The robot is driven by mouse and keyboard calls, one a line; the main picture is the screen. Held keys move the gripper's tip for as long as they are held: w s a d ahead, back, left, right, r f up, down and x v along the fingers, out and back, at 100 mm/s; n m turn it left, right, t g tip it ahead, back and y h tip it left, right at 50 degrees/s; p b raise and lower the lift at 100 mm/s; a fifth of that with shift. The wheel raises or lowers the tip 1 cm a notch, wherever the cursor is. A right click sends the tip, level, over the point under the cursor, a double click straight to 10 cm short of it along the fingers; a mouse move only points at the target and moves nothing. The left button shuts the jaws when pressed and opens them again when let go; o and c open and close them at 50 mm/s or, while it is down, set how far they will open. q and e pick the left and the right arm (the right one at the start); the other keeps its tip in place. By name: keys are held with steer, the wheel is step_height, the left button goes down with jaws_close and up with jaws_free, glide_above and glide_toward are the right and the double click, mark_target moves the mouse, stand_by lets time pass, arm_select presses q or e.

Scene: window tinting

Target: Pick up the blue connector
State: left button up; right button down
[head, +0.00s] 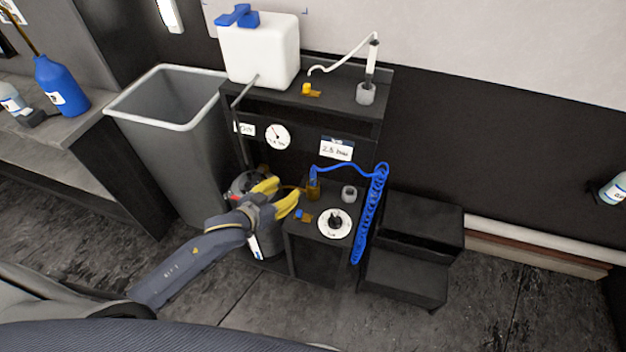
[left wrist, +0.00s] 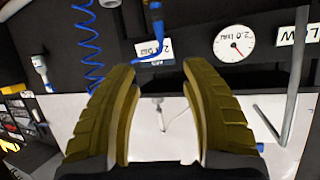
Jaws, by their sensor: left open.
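The blue connector (head: 313,174) stands upright on a brass-coloured fitting (head: 313,190) on the lower black shelf, with a blue coiled hose (head: 371,215) running from it to the right. In the left wrist view, which looks upside down, the connector (left wrist: 155,14) shows near the top edge, beyond the fingertips. My left gripper (head: 279,195) has yellow fingers spread apart and pointing right, just left of the fitting. The gap between the fingers (left wrist: 159,72) holds nothing. My right gripper is not in view.
A round white dial with a black knob (head: 335,223) and a grey cup (head: 349,194) share the lower shelf. A white tank (head: 259,50) stands on the upper shelf. A grey bin (head: 180,150) is at left, and black steps (head: 410,275) are at right.

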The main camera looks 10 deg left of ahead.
mark_target(311, 174)
arm_select(q)
steer(key=shift+n, duration=0.4)
steer(key=shift+s+a+f+x, duration=0.1)
steer(key=shift+f+x, duration=0.15)
steer(key=shift+x, duration=2.65)
steer(key=shift+s+a+f+x, duration=0.1)
steer(key=shift+f+x, duration=0.1)
steer(key=shift+x, duration=2.65)
steer(key=shift+f+x, duration=0.25)
steer(key=shift+x, duration=2.65)
steer(key=shift+o, duration=0.2)
jaws_close()
